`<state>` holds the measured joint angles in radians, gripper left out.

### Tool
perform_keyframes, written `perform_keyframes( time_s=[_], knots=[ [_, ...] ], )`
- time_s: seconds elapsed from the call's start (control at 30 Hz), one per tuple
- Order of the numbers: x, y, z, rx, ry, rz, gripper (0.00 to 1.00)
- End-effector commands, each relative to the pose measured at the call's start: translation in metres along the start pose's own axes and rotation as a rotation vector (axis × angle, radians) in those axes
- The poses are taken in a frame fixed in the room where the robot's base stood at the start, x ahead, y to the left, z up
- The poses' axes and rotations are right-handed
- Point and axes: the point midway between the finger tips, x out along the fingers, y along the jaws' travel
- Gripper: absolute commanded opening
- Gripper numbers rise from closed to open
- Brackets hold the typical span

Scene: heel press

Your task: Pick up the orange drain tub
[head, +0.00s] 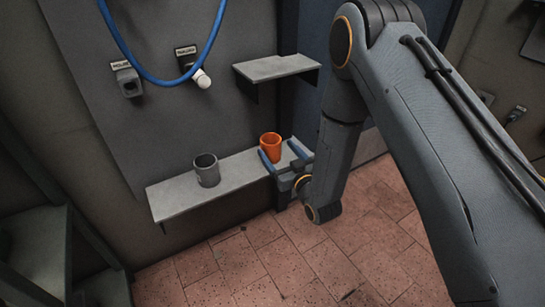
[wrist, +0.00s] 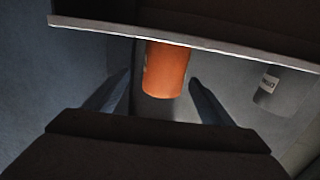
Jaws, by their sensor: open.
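The orange drain tub (head: 270,149) stands upright on the lower grey wall shelf (head: 178,196), near its right part. My gripper (head: 279,148) is open, with one blue-grey finger on each side of the tub. In the wrist view, the orange tub (wrist: 165,72) shows between the two finger tips of my gripper (wrist: 160,78), with gaps visible on both sides. A pale-edged panel (wrist: 230,45) hides the tub's upper end in that view. I cannot tell whether either finger touches the tub.
A grey tub (head: 206,170) stands on the same shelf to the left; it also shows in the wrist view (wrist: 268,88). A small upper shelf (head: 276,68) juts out above. A blue hose (head: 160,82) hangs on the wall. The tiled floor below is clear.

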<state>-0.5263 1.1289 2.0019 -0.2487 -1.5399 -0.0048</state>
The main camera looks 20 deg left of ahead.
Motion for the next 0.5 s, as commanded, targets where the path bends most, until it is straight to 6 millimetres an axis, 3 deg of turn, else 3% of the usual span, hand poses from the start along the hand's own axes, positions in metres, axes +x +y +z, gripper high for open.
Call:
perform_keyframes(
  time_s=[0.5],
  knots=[
    [0.050,-0.005,-0.003,0.007,0.024,-0.001,0.76]
  ],
)
